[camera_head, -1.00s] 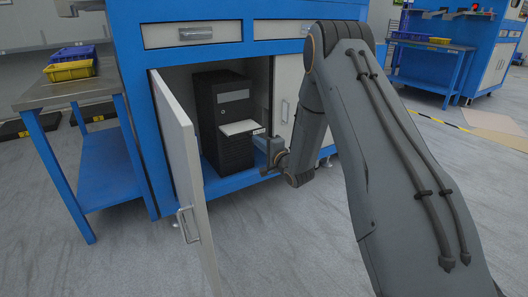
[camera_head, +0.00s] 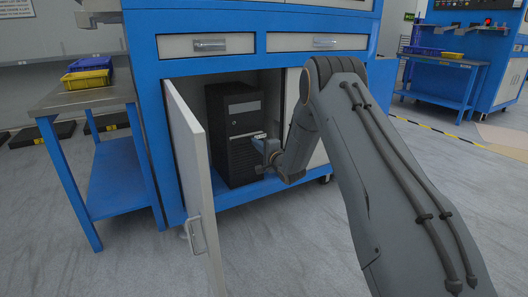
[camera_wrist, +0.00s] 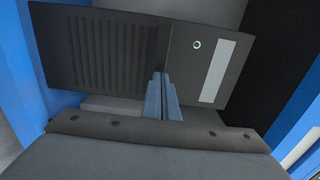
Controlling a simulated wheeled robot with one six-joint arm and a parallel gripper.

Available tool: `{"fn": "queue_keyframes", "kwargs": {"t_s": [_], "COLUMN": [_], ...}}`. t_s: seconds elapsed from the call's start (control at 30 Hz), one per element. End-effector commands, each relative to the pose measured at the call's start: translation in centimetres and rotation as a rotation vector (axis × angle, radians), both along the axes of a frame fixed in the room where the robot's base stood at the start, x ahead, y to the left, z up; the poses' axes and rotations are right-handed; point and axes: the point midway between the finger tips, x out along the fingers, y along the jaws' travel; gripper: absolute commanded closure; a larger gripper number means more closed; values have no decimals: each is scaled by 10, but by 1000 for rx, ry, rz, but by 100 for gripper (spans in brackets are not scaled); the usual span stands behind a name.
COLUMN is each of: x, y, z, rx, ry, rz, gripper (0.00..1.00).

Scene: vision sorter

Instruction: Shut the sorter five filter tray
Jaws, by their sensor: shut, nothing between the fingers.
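The black sorter tower (camera_head: 222,120) stands upright inside the open cabinet, with a grey label and a small round lock on its front. The filter tray shows only as a thin light edge (camera_head: 246,136) at the tower's front, nearly flush with it; my gripper hides part of it. My gripper (camera_head: 264,144) is shut and empty, with its fingertips at the tower's front, at the tray's height. In the wrist view, the shut fingers (camera_wrist: 161,80) point at the seam between the ribbed and smooth parts of the tower front (camera_wrist: 105,50). Whether they touch it I cannot tell.
The left cabinet door (camera_head: 192,150) stands wide open towards me, left of my arm. The blue cabinet (camera_head: 150,60) has closed drawers above. A side table (camera_head: 85,95) with yellow and blue bins stands at left. The floor in front is clear.

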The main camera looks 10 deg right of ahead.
Motion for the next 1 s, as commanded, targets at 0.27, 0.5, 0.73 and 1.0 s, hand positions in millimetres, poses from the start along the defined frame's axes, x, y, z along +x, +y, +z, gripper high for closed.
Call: {"fn": "queue_keyframes", "kwargs": {"t_s": [0.27, 0.5, 0.73, 1.0], "x": [31, 33, 29, 3], "y": [10, 13, 14, 2], "z": [0, 1, 2, 3], "rx": [0, 0, 1, -1], "ry": [0, -1, 0, 5], "rz": [-1, 0, 2, 2], "gripper": [100, 100, 100, 100]}}
